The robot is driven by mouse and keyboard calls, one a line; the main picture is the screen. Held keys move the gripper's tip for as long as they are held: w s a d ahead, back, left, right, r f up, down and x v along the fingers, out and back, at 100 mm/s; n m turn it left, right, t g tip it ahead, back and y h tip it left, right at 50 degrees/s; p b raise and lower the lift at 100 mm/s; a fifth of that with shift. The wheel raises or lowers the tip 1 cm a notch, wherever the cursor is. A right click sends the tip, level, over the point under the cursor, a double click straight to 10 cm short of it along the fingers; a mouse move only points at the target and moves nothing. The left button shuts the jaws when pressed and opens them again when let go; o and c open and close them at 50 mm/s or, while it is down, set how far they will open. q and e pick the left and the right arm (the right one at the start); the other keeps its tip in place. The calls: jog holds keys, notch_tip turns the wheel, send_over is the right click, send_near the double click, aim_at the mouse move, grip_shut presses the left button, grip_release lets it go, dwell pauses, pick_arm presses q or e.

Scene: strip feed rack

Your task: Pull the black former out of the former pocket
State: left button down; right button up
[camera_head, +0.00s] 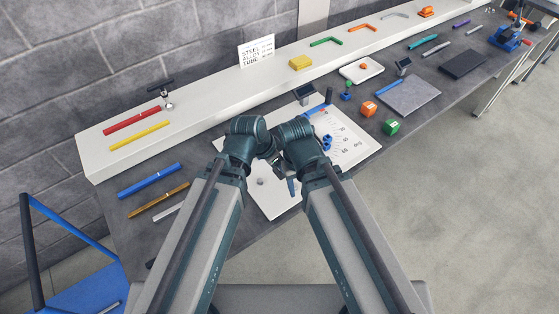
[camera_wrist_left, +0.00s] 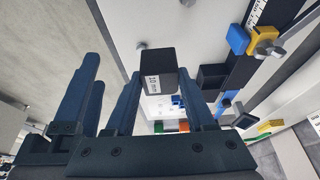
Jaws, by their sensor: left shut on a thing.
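The black former (camera_wrist_left: 157,66) is a dark block with a white "10 mm" label in the left wrist view. My left gripper (camera_wrist_left: 160,82) is shut on it, with one finger on each side. A black, box-like holder (camera_wrist_left: 212,77), which looks like the former pocket, is just right of the former. The former appears clear of it, but the gap is hard to judge. In the head view my left gripper (camera_head: 268,160) and right gripper (camera_head: 285,170) are close together over the white board, largely hidden by my wrists. The former cannot be made out there.
The white board (camera_head: 350,150) with a printed angle scale lies on the dark bench. Blue (camera_head: 149,181) and brown (camera_head: 158,200) strips lie at left. A white shelf (camera_head: 215,92) runs behind.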

pick_arm(q)
jog(key=shift+r, duration=0.15)
jog(key=shift+r+p, duration=1.35)
jog(key=shift+p, duration=0.15)
jog(key=shift+r, duration=0.15)
jog(key=shift+r+p, duration=1.35)
jog(key=shift+p, duration=0.15)
jog(key=shift+r, duration=0.15)
notch_tip(320, 180, up, 3)
jog(key=p, duration=0.3)
jog(key=shift+f, duration=0.2)
